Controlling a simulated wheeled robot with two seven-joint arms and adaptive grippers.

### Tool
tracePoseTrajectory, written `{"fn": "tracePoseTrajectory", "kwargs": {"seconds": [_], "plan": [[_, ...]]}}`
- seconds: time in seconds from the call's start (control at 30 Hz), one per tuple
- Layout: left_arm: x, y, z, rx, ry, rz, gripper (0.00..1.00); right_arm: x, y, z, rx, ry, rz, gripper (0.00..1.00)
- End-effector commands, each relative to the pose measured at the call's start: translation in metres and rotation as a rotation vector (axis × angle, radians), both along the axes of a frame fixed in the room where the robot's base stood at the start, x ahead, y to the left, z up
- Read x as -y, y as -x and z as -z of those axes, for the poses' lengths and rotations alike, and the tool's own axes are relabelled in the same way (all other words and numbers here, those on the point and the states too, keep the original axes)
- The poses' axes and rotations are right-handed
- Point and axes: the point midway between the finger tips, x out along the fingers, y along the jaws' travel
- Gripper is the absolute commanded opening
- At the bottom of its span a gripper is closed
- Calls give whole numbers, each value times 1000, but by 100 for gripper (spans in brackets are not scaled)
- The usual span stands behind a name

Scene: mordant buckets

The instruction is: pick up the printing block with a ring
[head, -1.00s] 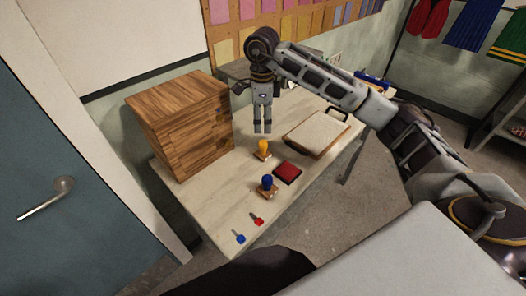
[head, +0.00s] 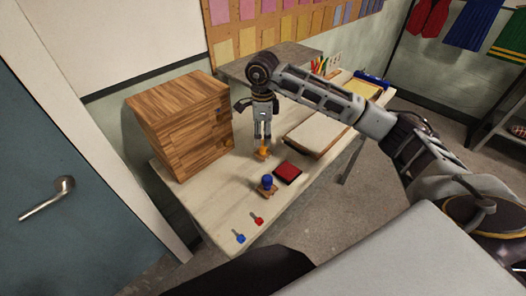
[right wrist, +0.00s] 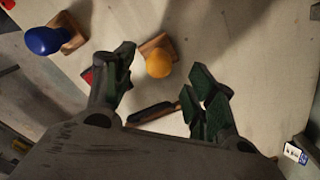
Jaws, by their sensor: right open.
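A block with a yellow knob (head: 262,154) on a wooden base stands on the table; it also shows in the right wrist view (right wrist: 158,64). A second block, with a blue knob (head: 267,181), stands nearer the front; it is at upper left in the right wrist view (right wrist: 44,40). I cannot make out a ring on either. My right gripper (head: 262,137) points down just above the yellow-knobbed block. Its fingers (right wrist: 164,78) are open and empty, with the yellow knob showing between them and slightly beyond. My left gripper is not in view.
A red pad (head: 287,173) lies right of the blocks, and a paper-covered board (head: 316,134) behind it. A wooden drawer box (head: 185,125) stands close on the left. Small blue (head: 240,238) and red (head: 258,220) items lie at the front.

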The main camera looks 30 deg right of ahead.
Motion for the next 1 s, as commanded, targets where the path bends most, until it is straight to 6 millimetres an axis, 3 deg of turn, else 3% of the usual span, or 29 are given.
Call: {"fn": "tracePoseTrajectory", "kwargs": {"seconds": [0.17, 0.5, 1.0], "plan": [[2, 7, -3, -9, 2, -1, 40, 1, 1, 13, -2, 1, 0, 56], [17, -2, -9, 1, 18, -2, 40, 1, 2, 45, -2, -1, 0, 56], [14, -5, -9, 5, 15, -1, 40, 1, 2, 49, 0, 0, 0, 56]]}}
